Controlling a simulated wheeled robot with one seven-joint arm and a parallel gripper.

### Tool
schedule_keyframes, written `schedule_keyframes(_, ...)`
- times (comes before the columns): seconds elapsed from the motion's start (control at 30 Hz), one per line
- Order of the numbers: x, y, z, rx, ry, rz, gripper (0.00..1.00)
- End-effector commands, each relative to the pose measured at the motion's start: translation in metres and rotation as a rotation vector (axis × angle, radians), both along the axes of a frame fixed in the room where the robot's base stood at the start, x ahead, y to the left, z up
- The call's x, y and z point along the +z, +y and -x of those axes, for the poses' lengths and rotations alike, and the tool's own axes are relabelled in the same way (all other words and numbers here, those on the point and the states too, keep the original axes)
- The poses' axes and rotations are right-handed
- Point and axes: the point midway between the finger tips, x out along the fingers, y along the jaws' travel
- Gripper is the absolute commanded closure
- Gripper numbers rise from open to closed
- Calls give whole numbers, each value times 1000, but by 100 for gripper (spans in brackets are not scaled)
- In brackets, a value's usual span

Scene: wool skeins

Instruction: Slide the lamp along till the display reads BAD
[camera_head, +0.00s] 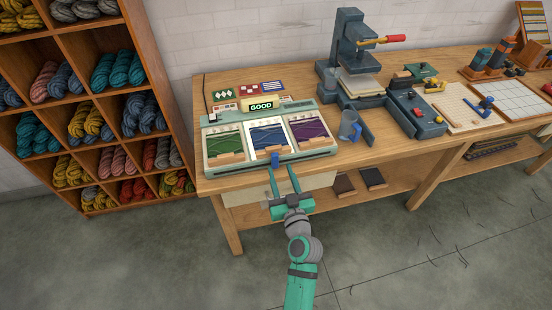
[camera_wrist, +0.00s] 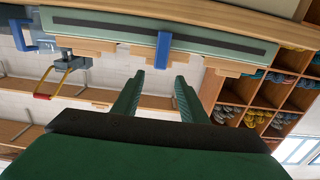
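The display (camera_head: 261,105) reads GOOD in bright letters on a black panel at the back of a pale green bench unit (camera_head: 213,166). The unit holds three trays: green (camera_head: 225,143), blue (camera_head: 268,134) and purple (camera_head: 308,128). No part is clearly recognisable as a lamp. A blue tab (camera_head: 275,160) stands on the unit's front edge, before the middle tray; in the wrist view the tab (camera_wrist: 163,50) sits across a dark slot. My gripper (camera_head: 283,169) is open and empty just in front of the tab. Its fingers (camera_wrist: 158,78) are apart, short of the tab.
The unit stands at the left end of a wooden bench (camera_head: 385,152). A grey press (camera_head: 355,65) with a red handle and a grey-blue mug (camera_head: 349,125) are to its right. A shelf of wool skeins (camera_head: 95,110) is at left.

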Motion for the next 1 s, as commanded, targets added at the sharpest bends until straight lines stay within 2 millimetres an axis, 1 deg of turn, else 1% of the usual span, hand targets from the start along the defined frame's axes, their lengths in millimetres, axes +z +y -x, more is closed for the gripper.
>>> schedule_keyframes(0.03,1,1,-10,0,-2,0,61)
schedule_keyframes(0.2,1,6,-38,0,-1,-1,61)
schedule_keyframes(0.4,1,10,-60,0,-1,0,61)
schedule_keyframes(0.57,0,9,-67,-3,0,0,61)
schedule_keyframes(0.83,0,10,-68,-3,0,0,61)
schedule_keyframes(0.87,0,10,-68,-2,0,0,66)
schedule_keyframes(0.9,0,11,-68,-1,0,0,75)
schedule_keyframes(0.97,0,12,-68,0,0,0,90)
schedule_keyframes(1.0,0,12,-68,1,0,0,99)
